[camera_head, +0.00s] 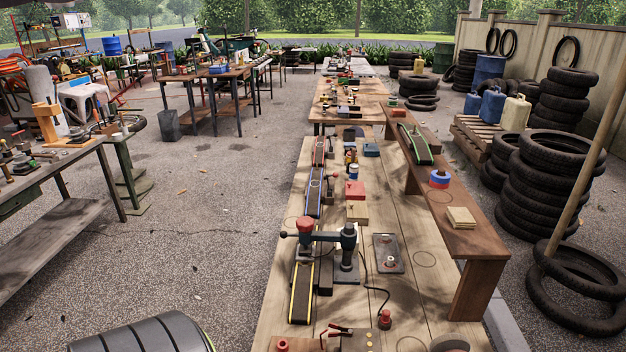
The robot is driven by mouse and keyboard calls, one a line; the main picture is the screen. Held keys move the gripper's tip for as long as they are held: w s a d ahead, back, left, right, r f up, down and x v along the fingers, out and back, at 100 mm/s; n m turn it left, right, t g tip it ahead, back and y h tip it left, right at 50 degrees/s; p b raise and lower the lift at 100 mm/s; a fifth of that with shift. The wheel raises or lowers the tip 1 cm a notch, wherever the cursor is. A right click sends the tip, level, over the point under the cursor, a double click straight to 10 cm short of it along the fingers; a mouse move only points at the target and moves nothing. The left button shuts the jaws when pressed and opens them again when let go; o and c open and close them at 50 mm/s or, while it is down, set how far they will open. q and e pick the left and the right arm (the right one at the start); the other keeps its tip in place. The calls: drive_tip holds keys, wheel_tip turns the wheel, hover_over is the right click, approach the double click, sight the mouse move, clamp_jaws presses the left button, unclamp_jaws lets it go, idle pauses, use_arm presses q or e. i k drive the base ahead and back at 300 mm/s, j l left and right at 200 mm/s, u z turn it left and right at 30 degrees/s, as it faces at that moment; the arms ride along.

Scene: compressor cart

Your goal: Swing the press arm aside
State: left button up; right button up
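The press stands near the front left of the long wooden bench (385,300). Its dark upright post (348,240) rises from a grey base. The press arm (326,237) reaches left from the post, with a red-topped head (305,226) and a small dark knob (284,235) at its left end. The head is over the far end of a dark strip with yellow edges (302,292); I cannot tell whether they touch. Neither of my grippers is in view.
A black cable runs from the press to a small red-topped object (384,319). A dark tray (388,253) lies right of the post. Red-handled pliers (336,331) lie in front. A raised shelf (455,235) runs along the right. Open ground lies left.

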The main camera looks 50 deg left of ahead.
sight(305, 239)
drive_tip(key=u, duration=1.75)
